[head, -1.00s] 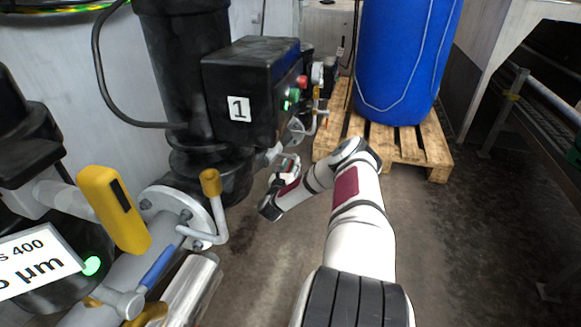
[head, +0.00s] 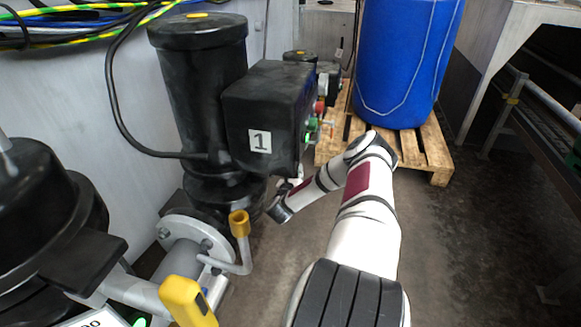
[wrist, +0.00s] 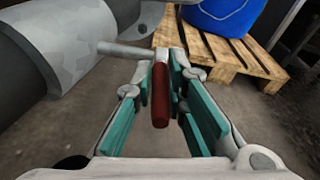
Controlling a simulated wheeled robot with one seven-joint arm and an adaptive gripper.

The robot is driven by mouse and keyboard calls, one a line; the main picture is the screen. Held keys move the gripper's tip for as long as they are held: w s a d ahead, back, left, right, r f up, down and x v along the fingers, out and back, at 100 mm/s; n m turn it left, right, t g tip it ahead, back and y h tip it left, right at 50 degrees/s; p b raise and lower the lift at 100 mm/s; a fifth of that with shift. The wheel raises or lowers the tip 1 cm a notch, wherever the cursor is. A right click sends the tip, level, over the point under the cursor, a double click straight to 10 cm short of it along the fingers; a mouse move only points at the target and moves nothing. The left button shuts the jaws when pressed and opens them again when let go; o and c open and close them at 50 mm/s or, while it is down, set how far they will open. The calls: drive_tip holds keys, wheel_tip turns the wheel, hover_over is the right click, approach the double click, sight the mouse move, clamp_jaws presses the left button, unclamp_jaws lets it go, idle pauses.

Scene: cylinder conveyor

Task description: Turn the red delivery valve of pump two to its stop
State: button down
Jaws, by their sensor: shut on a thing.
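In the wrist view a red valve handle (wrist: 160,98) on a grey metal lever (wrist: 125,50) lies between the teal pads of my gripper (wrist: 159,76). My gripper is shut on the red handle. The lever runs left from the handle towards grey pipework (wrist: 75,38). In the head view my arm reaches forward, and the fingers and red handle are hidden behind pump one (head: 268,115). A second black machine (head: 318,70) stands behind pump one; its number cannot be read.
A blue barrel (head: 405,60) stands on a wooden pallet (head: 440,160) beyond my arm. A yellow-tipped grey lever (head: 240,240) and a yellow device (head: 185,300) are on near pipework, left. Open floor (head: 440,260) lies to the right.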

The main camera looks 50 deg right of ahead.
drive_tip(key=p, duration=0.1)
drive_tip(key=r+y+p, duration=0.1)
drive_tip(key=shift+d+r+g+y+p, duration=0.2)
drive_tip(key=shift+d+g+y+p, duration=0.05)
drive_tip(key=shift+g+y+p, duration=0.05)
drive_tip(key=shift+y+p, duration=0.3)
drive_tip(key=shift+p, duration=0.15)
drive_tip(key=c, duration=1.6)
unclamp_jaws()
drive_tip(key=shift+f, duration=0.1)
